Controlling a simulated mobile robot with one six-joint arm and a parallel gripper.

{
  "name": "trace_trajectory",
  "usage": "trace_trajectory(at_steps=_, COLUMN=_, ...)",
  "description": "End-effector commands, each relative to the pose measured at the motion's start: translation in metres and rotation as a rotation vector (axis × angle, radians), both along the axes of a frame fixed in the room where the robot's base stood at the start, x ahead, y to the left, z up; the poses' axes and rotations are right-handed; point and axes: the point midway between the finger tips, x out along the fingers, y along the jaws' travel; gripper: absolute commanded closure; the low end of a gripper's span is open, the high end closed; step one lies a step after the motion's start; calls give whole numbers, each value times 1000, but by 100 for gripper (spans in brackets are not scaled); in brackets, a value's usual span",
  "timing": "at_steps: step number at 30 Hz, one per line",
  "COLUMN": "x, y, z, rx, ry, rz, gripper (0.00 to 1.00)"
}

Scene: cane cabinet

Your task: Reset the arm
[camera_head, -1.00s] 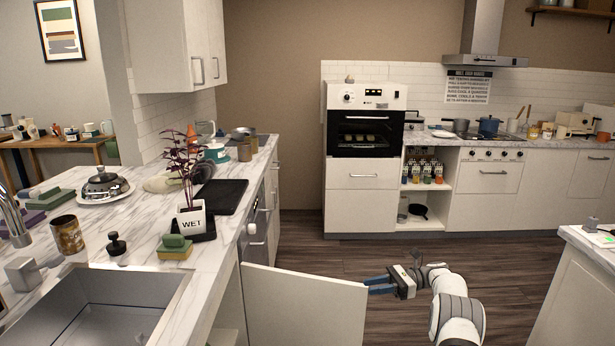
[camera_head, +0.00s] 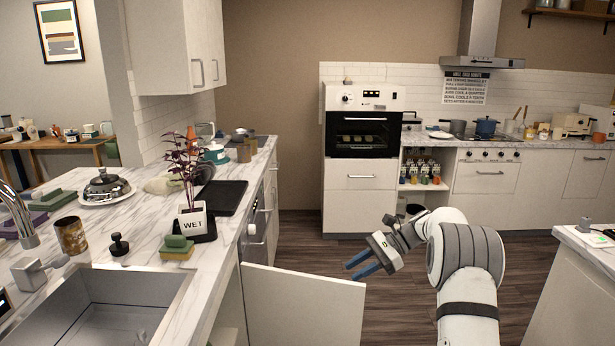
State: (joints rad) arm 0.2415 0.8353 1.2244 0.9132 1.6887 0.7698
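My gripper (camera_head: 362,265) is at the centre right of the head view, with two blue fingers spread apart and nothing between them. It hangs above the wood floor, just right of and above the free edge of an open white cabinet door (camera_head: 303,305). The fingers point left and look apart from the door. My white and grey arm comes up from the lower right, bent at the wrist.
The marble counter (camera_head: 137,245) with a sink (camera_head: 95,310) and a potted plant (camera_head: 193,215) lies on the left. An oven (camera_head: 362,130) stands at the back. A second counter (camera_head: 590,260) is at the right. The floor (camera_head: 400,300) between them is open.

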Motion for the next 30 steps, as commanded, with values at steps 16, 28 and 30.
trace_trajectory(at_steps=16, x=-171, y=22, z=87, rx=-480, ry=-476, rz=364, gripper=70)
trace_trajectory(at_steps=28, x=-308, y=1, z=92, rx=-776, ry=-838, rz=770, gripper=70)
trace_trajectory(at_steps=30, x=-326, y=-4, z=88, rx=-817, ry=-893, rz=839, gripper=70)
